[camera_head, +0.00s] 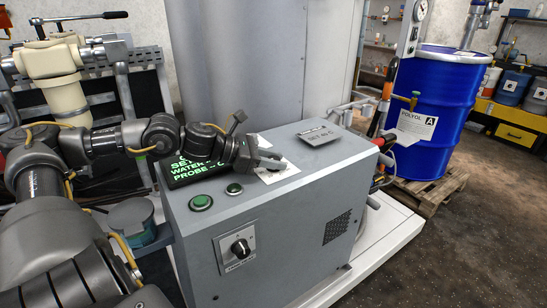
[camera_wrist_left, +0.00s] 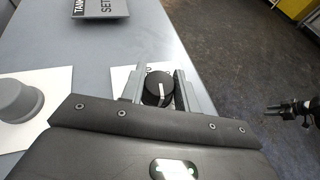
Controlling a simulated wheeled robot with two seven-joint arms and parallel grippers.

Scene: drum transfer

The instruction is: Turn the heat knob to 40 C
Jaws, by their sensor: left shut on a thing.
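The heat knob appears to be the round black knob (camera_wrist_left: 158,88) with a white pointer line, on a white plate (camera_wrist_left: 122,73) on the machine's top. In the left wrist view the two grey fingers of my left gripper (camera_wrist_left: 160,90) stand on either side of it, shut on it. The pointer line runs roughly along the fingers. In the head view my left gripper (camera_head: 268,160) is over the machine's top and largely hides the knob. No scale or 40 C mark is readable. My right gripper (camera_wrist_left: 285,107) shows small at the right of the left wrist view, apart from the machine.
A larger grey knob (camera_wrist_left: 18,98) stands on another white plate beside my left gripper. The grey machine (camera_head: 285,225) also has a front dial (camera_head: 240,248), green button (camera_head: 201,202) and green-lettered display (camera_head: 190,172). A tilted sign plate (camera_head: 318,135) lies on top. A blue drum (camera_head: 435,95) stands behind.

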